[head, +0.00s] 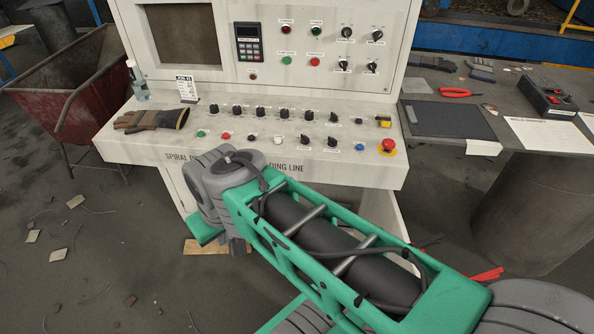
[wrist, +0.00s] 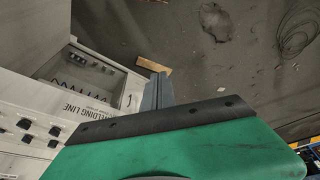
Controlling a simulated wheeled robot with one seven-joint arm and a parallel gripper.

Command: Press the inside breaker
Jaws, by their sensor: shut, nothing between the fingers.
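The breaker appears to be among small dark blocks (wrist: 89,61) with wires, inside an open compartment under the console in the wrist view. The exact breaker is too small to tell. The compartment wall (wrist: 128,98) is pale grey. My gripper (wrist: 158,88) shows two grey fingers together, shut and empty. It is apart from the compartment, to the right of its opening in the wrist view. In the head view, my arm stands in front of the console and the compartment is mostly hidden behind it.
The console (head: 135,147) has several knobs and buttons, a red emergency button (head: 388,146) and a work glove (head: 152,119). A red cart (head: 70,95) stands left, a workbench (head: 540,160) right. A piece of cardboard (wrist: 150,64) lies on the floor beyond my fingers.

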